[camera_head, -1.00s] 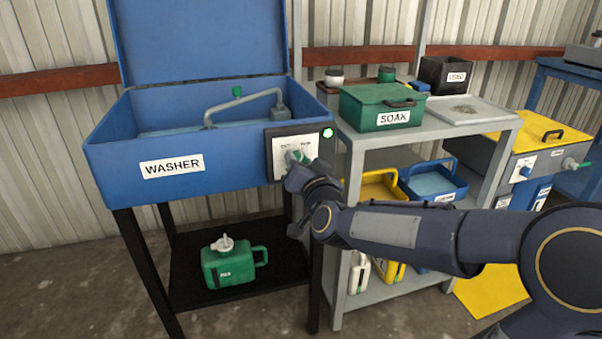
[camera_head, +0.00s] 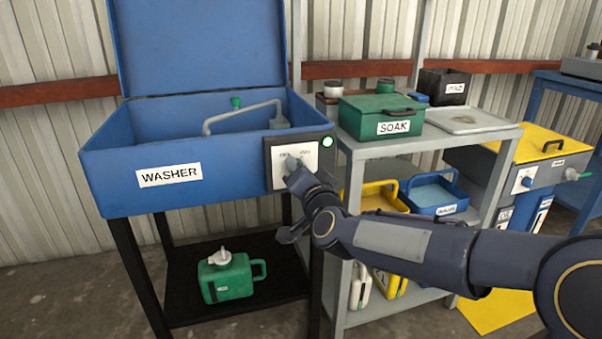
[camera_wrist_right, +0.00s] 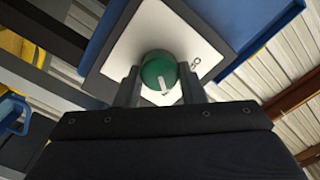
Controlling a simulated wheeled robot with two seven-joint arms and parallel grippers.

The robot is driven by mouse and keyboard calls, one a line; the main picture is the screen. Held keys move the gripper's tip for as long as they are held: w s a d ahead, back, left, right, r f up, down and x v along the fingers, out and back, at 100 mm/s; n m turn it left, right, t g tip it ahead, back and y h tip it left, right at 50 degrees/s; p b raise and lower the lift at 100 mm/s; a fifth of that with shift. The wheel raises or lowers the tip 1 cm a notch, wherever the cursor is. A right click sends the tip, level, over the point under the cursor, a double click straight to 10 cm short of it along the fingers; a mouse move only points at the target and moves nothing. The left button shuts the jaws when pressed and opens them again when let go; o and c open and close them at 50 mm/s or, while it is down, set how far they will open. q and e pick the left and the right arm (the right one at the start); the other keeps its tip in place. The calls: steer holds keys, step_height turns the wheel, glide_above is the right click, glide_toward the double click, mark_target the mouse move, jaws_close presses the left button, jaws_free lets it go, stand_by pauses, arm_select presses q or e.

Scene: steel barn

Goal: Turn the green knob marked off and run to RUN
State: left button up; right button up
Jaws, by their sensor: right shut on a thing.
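The green knob (camera_wrist_right: 155,68) sits on a white plate (camera_head: 308,158) on the front of the blue washer (camera_head: 220,185). The plate has small lettering at its upper left and upper right, too small to read surely. In the right wrist view the round knob carries a white pointer mark, and one finger stands on each side of it. My right gripper (camera_wrist_right: 160,88) is shut on the knob; in the head view the gripper (camera_head: 294,172) hides most of it. My left gripper is in neither view.
A lit green lamp (camera_head: 327,142) is at the panel's upper right. The washer's lid (camera_head: 200,45) stands open. A green jug (camera_head: 226,277) is on the shelf below. A grey rack (camera_head: 355,150) with a green SOAK box (camera_head: 378,112) stands close to the right, beside my arm.

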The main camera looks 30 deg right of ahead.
steer(key=o, duration=1)
steer(key=p+v, duration=0.2)
steer(key=v, duration=0.5)
steer(key=shift+s+a, duration=0.1)
steer(key=shift+s, duration=0.3)
